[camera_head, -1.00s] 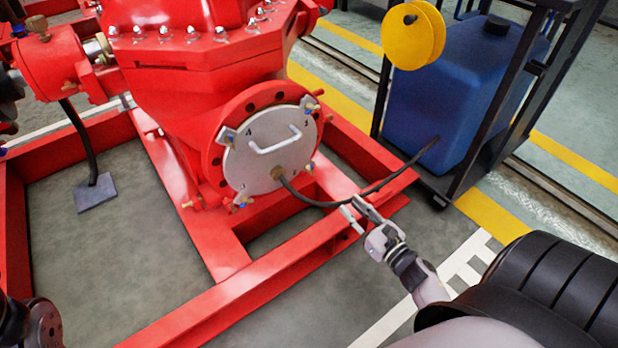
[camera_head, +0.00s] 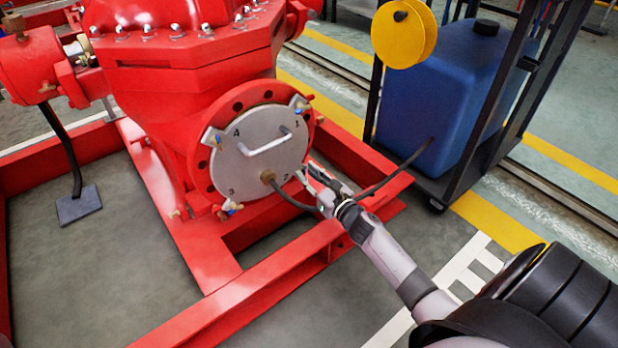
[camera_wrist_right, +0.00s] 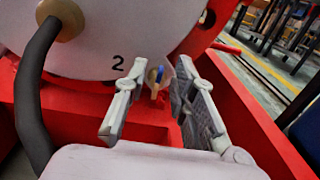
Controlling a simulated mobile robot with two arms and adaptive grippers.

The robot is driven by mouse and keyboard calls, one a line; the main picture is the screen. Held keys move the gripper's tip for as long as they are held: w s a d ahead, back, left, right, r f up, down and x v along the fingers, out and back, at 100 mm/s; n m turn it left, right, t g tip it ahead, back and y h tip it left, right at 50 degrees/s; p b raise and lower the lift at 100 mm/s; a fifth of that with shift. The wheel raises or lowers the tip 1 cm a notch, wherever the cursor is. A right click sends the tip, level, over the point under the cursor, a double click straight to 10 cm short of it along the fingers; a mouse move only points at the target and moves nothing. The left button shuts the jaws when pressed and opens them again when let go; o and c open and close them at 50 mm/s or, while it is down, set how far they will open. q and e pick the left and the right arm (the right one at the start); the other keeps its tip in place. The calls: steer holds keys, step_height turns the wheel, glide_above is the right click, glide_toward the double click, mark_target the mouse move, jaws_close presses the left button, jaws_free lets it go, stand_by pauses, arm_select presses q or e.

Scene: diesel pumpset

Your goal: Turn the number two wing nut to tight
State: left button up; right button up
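The round grey cover (camera_head: 262,150) with a handle and the numbers 1 to 4 sits on the red pump flange. In the right wrist view, the number two wing nut (camera_wrist_right: 155,86), brass with a blue part, is beside the black "2" at the cover's edge. My right gripper (camera_head: 314,174) is at the cover's lower right edge, hiding this nut in the head view. In the wrist view the gripper (camera_wrist_right: 160,75) is open, with a finger on each side of the nut. I cannot tell whether either finger touches it. My left gripper is out of view.
A black hose (camera_head: 290,200) runs from the cover's fitting behind my right gripper to the blue tank (camera_head: 435,95). In the wrist view the hose (camera_wrist_right: 32,100) is left of the fingers. The red frame (camera_head: 250,298) lies below.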

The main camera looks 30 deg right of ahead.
jaws_close()
stand_by(0.3)
stand_by(0.3)
